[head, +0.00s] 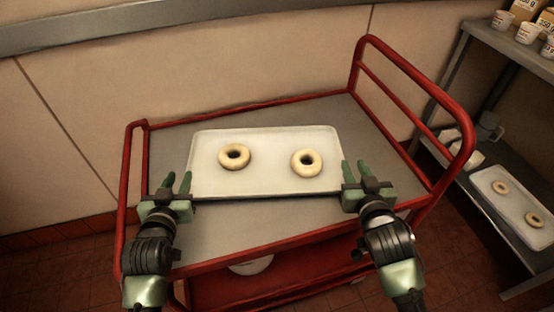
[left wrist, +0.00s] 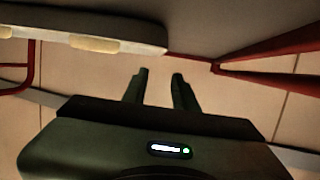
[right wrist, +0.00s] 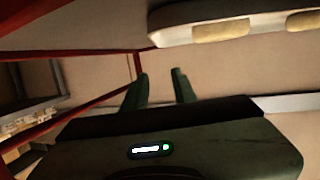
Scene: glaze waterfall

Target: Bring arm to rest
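A white tray (head: 265,180) lies on the grey top of a red-framed cart, with two pale ring doughnuts on it, a left one (head: 234,157) and a right one (head: 306,163). My left gripper (head: 178,182) is just off the tray's left edge, open, with nothing between its fingers. The tray's edge (left wrist: 150,30) shows beside it in the left wrist view. My right gripper (head: 356,171) is just off the tray's right edge, also open and empty. The tray's edge (right wrist: 165,35) shows beyond its fingers in the right wrist view.
The red cart rail (head: 362,75) rises at the right end, and a lower rail (head: 250,250) runs along the front. A tiled wall (head: 200,75) stands behind.

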